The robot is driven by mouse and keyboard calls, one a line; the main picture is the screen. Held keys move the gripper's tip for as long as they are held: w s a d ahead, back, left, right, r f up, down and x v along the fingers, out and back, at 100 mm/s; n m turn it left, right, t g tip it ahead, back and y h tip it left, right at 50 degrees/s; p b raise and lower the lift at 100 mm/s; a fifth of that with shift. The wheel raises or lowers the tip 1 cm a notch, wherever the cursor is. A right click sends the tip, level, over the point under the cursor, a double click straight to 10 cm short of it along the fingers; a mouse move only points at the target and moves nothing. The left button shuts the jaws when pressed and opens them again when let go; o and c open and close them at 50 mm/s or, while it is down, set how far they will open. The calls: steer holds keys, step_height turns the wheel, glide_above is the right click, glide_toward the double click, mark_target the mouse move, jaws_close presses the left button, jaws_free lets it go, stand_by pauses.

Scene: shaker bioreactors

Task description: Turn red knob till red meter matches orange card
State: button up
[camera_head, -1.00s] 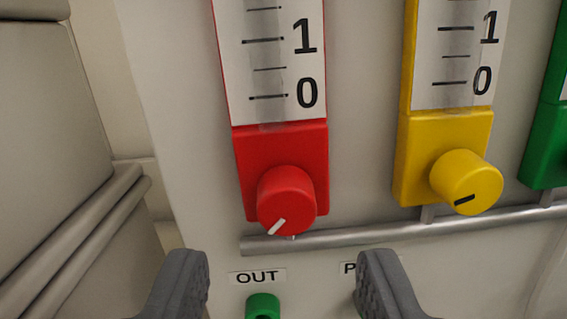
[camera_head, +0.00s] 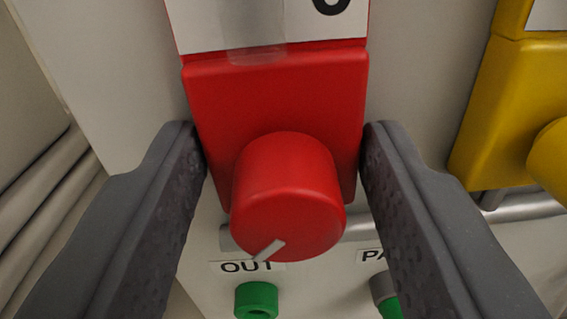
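The red knob (camera_head: 289,190) sticks out from the red meter block (camera_head: 280,95) in the middle of the view. Its grey pointer mark is at the lower left of its face. My gripper (camera_head: 279,140) is open, with one dark finger on each side of the knob and a gap on both sides. Only the bottom of the red meter's white scale (camera_head: 270,22) shows, with part of the 0 cut off by the top edge. The meter's level and the orange card are not in view.
The yellow block (camera_head: 515,100) and its yellow knob (camera_head: 552,160) stand at the right. A metal pipe (camera_head: 530,207) runs behind the blocks. A green port (camera_head: 257,299) lies below the OUT label (camera_head: 246,267). More pipes (camera_head: 50,185) are at the left.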

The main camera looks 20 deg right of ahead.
steer(key=c, duration=0.9)
steer(key=shift+o, duration=0.2)
steer(key=shift+n, duration=0.3)
steer(key=shift+n+b, duration=0.35)
steer(key=shift+n, duration=0.05)
steer(key=o, duration=1)
